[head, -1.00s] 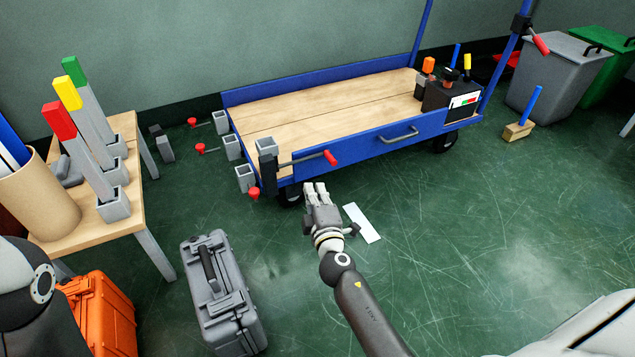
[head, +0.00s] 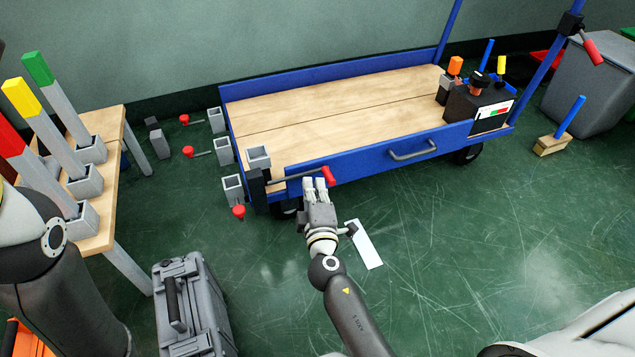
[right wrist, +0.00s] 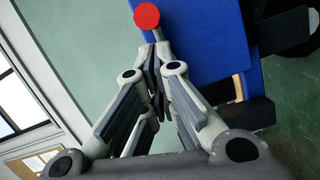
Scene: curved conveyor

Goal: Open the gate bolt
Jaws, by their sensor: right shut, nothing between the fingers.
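The gate bolt (head: 298,178) is a grey rod with a red knob on the front side of a blue cart (head: 365,155), near its left corner. In the right wrist view the bolt's red knob (right wrist: 146,15) shows at the top, just beyond the fingertips. My right gripper (head: 316,183) is shut and empty, just below the red knob in the head view. In its own view my right gripper (right wrist: 158,45) has its fingertips close together near the knob; I cannot tell if they touch it. Part of my left arm shows at the left, its gripper out of view.
A wooden table (head: 118,180) with coloured posts stands at the left. A grey case (head: 190,310) lies on the floor below it. A black control box (head: 478,105) sits on the cart's right end. A white strip (head: 364,245) lies on open floor near my right arm.

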